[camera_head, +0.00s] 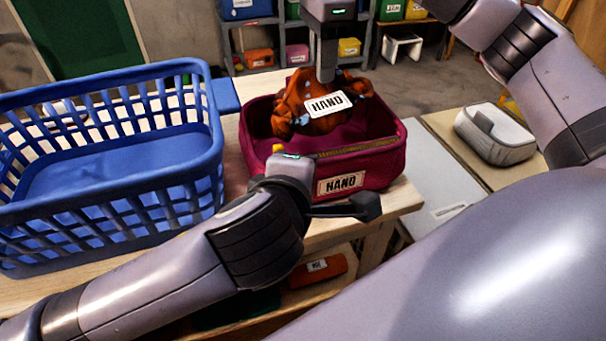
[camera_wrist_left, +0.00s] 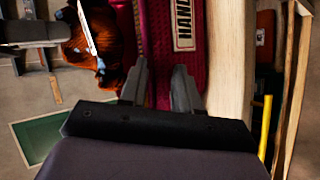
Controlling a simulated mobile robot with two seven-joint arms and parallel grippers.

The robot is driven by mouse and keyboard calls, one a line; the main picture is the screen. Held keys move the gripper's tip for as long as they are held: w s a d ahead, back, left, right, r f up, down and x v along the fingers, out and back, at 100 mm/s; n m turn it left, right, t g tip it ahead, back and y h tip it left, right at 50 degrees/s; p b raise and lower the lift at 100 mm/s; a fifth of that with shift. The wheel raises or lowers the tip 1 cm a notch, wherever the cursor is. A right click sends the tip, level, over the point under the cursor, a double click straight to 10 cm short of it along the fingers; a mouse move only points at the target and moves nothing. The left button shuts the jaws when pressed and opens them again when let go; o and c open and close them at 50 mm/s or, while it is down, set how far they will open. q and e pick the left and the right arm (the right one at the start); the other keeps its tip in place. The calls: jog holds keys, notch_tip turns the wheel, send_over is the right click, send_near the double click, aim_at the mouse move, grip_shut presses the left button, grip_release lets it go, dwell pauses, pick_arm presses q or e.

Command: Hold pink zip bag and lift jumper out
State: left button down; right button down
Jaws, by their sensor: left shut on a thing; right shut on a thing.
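The pink zip bag (camera_head: 376,163) stands open on the wooden table, its zip along the front rim and a HAND label on its front. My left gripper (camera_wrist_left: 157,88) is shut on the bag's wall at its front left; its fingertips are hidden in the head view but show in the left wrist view. The orange-brown jumper (camera_head: 291,103), with blue patches and a white HAND tag, is bunched up in the bag's opening. My right gripper (camera_head: 326,77) is shut on the jumper's top from above. I cannot tell if the jumper's lower part touches the bag floor.
A blue laundry basket (camera_head: 110,193), empty, stands close on the left of the bag. A grey pouch (camera_head: 494,135) lies on a surface to the right. Shelves with coloured bins (camera_head: 259,58) are at the back. An orange item (camera_head: 316,270) lies on the shelf below the table.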

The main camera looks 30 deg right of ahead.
pick_arm(q)
jog(key=shift+w+a+f, duration=0.1)
jog(key=shift+a+f, duration=0.1)
jog(key=shift+f, duration=0.35)
pick_arm(e)
jog(key=shift+r, duration=2.4)
pick_arm(q)
jog(key=c, duration=0.7)
grip_release()
jog(key=shift+c, duration=0.2)
jog(key=shift+d+r, duration=0.1)
jog(key=shift+r, duration=0.05)
pick_arm(e)
jog(key=shift+w+f, duration=0.1)
pick_arm(q)
jog(key=shift+r, duration=0.1)
jog(key=shift+r, duration=0.1)
